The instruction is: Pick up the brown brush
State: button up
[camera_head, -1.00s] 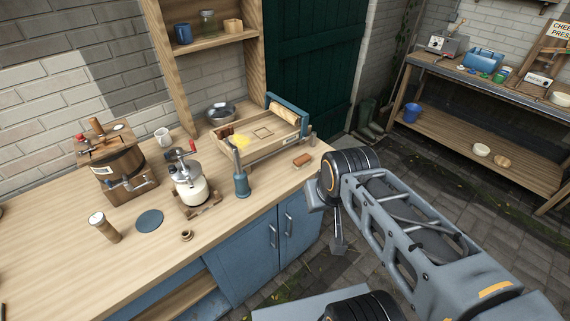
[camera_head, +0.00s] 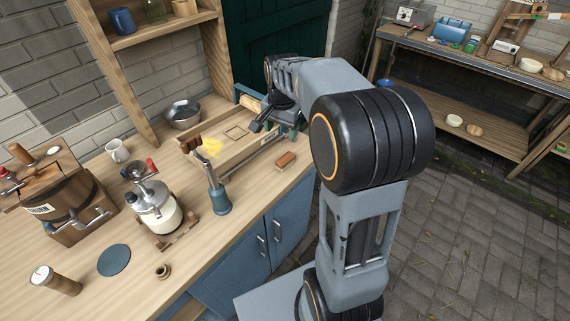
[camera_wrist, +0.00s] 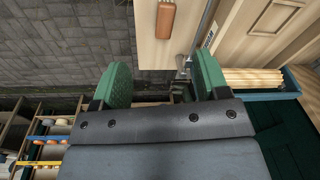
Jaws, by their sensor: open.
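The brown brush (camera_head: 285,160) is a small brown block lying on the wooden counter, near its front edge and to the right of the wooden tray. It also shows in the wrist view (camera_wrist: 165,20), at the top middle on the pale counter top. My gripper (camera_head: 276,129) is above the counter's far right end, beyond the brush and apart from it. In the wrist view, its two green fingers (camera_wrist: 163,78) are spread with nothing between them. In the head view my arm partly hides the gripper.
A wooden tray (camera_head: 203,166) with a yellow patch is left of the brush. A blue-handled tool (camera_head: 219,200) stands upright nearby. Counter around the brush is clear.

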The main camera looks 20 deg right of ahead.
jog(key=w+d+f+m+g, duration=0.1)
jog(key=w+d+f+m, duration=0.2)
jog(key=w+d+f, duration=0.15)
send_over(285, 158)
jog(key=f, duration=0.7)
jog(key=shift+w+d+f, duration=0.15)
jog(key=shift+d+f, duration=0.05)
jog(key=shift+f, duration=0.1)
jog(key=shift+a+f+p, duration=0.1)
jog(key=shift+f+p, duration=0.35)
jog(key=shift+f, duration=2.85)
jog(key=c, duration=1)
jog(key=shift+r, duration=0.1)
